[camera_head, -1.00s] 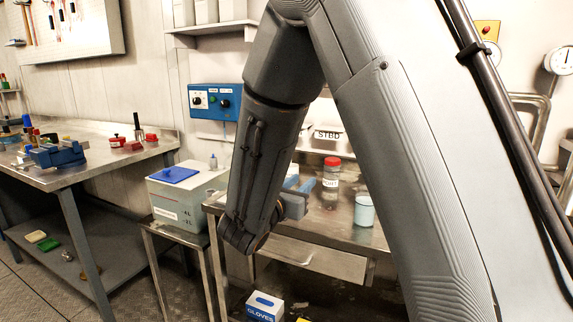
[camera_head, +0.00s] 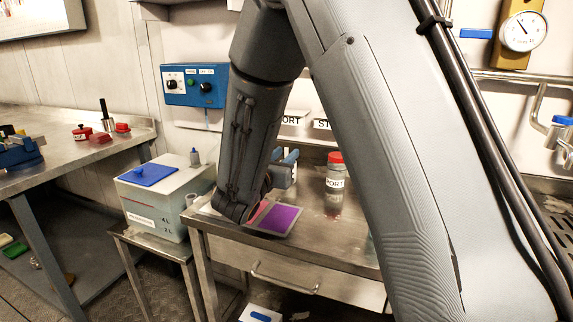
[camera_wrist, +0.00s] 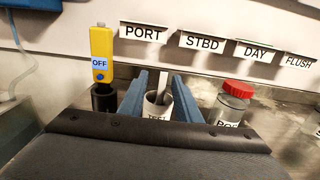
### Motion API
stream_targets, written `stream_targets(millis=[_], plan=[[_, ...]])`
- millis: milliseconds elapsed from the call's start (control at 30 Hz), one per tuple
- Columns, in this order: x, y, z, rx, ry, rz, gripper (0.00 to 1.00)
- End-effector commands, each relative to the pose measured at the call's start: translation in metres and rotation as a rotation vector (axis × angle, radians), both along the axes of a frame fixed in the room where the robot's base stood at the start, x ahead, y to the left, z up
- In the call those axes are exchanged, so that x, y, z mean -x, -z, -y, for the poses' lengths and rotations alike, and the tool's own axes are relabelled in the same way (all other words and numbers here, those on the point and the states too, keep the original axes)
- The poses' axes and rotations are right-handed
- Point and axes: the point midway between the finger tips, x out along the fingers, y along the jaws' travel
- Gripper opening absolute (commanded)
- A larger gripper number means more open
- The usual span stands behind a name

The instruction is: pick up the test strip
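My gripper (camera_wrist: 160,77) shows two blue fingers in the wrist view, apart, one on each side of a white cup (camera_wrist: 156,112) with partly hidden lettering. A thin grey upright piece (camera_wrist: 163,82) stands in the cup between the fingers; it may be the test strip, but I cannot tell for sure. Neither finger clearly touches it. In the head view my gripper (camera_head: 284,170) is over the steel bench, partly hidden by my arm; no strip can be made out there.
A yellow meter marked OFF (camera_wrist: 101,55) stands in a black holder on the left. A red-capped bottle (camera_wrist: 232,102) stands close on the right. A purple pad (camera_head: 279,218) lies on the bench (camera_head: 330,247). A tank with a blue lid (camera_head: 150,174) stands left.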

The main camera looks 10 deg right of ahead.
Motion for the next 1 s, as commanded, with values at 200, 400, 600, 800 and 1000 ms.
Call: stream_targets(millis=[200,400,600,800,1000], plan=[[-0.022,0.0,0.022,-0.001,0.006,-0.001,0.3],[-0.036,0.001,0.032,-0.001,0.004,0.0,0.3],[-0.036,0.001,0.031,-0.001,0.004,0.0,0.24],[-0.036,0.001,0.031,-0.001,0.003,-0.001,0.0],[-0.036,0.001,0.031,-0.001,0.003,-0.001,0.0]])
